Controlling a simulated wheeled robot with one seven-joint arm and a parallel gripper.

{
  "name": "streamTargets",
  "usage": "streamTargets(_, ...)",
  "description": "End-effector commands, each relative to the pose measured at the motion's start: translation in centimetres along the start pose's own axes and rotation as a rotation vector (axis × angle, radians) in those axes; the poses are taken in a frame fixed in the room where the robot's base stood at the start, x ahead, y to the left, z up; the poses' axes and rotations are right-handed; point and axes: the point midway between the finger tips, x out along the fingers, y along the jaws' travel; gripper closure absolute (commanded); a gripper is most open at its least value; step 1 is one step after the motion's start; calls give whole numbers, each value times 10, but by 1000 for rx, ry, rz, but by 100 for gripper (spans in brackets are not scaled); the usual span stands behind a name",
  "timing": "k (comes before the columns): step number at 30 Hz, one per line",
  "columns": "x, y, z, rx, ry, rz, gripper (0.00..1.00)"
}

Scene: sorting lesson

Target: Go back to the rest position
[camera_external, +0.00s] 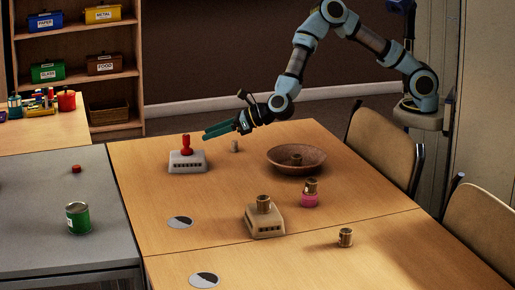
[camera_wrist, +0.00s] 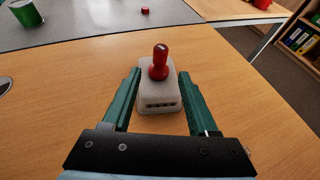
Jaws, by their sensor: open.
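My gripper (camera_external: 218,130) has green fingers spread open with nothing between them. In the external view it hangs above the table, up and to the right of a pale block with a red knobbed peg (camera_external: 186,145). In the wrist view the open fingers of my gripper (camera_wrist: 160,82) frame that same peg (camera_wrist: 159,62) and its block (camera_wrist: 160,97). The fingers look apart from the block. My arm reaches in from the upper right, bent at the elbow.
A green can (camera_external: 78,218) stands on the grey table. Chairs (camera_external: 385,148) flank the right side.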

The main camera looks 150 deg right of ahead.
Motion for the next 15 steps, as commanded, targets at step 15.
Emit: streamTargets(15,-44,59,3,-321,14,166,41)
